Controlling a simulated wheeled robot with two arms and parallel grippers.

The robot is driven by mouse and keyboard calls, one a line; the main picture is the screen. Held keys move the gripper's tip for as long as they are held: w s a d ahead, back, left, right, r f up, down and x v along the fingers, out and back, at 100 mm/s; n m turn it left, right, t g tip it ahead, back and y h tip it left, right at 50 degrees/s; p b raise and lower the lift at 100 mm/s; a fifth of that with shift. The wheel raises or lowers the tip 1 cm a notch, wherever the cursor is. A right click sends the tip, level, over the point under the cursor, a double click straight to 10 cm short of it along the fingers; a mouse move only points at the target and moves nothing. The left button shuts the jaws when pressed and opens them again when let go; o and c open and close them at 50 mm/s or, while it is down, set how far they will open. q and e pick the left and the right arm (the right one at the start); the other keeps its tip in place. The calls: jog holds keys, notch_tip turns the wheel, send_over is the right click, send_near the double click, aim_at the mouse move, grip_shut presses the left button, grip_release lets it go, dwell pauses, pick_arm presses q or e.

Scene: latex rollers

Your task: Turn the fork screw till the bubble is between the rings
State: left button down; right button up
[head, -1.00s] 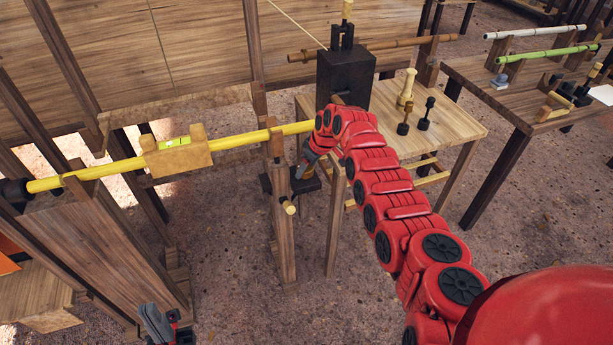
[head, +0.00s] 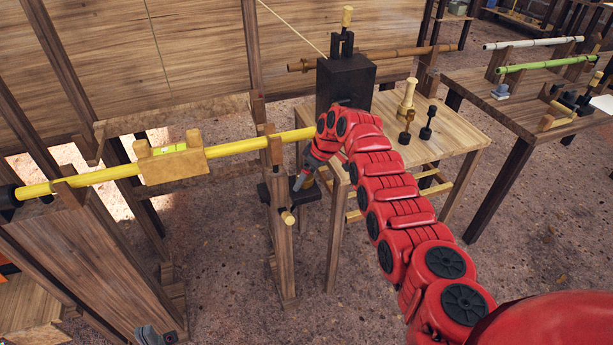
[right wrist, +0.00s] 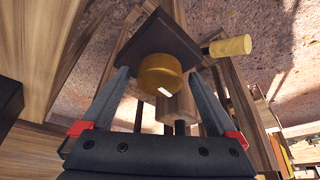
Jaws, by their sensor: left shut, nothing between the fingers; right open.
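A yellow roller (head: 230,147) lies across the wooden supports, with a wooden level block (head: 172,167) on it. The block's yellow-green vial (head: 168,149) is too small to show where the bubble is. The fork post (head: 279,240) stands under the roller's right part. In the right wrist view, a round brass screw head (right wrist: 160,75) sits under a dark plate (right wrist: 157,37). My right gripper (right wrist: 159,78) is open, with a finger on either side of the screw head; contact cannot be told. My left gripper (head: 155,336) is shut and empty at the bottom edge.
A wooden peg with a yellow end (head: 288,217) juts from the post near my right gripper. A small table (head: 450,135) holds a black box (head: 345,83) and several small pieces. Another table with white and green rollers (head: 545,66) stands at right.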

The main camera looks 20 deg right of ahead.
jog(key=shift+r, duration=0.1)
jog(key=b+v, duration=0.1)
jog(key=v, duration=1.6)
jog(key=shift+r, duration=0.15)
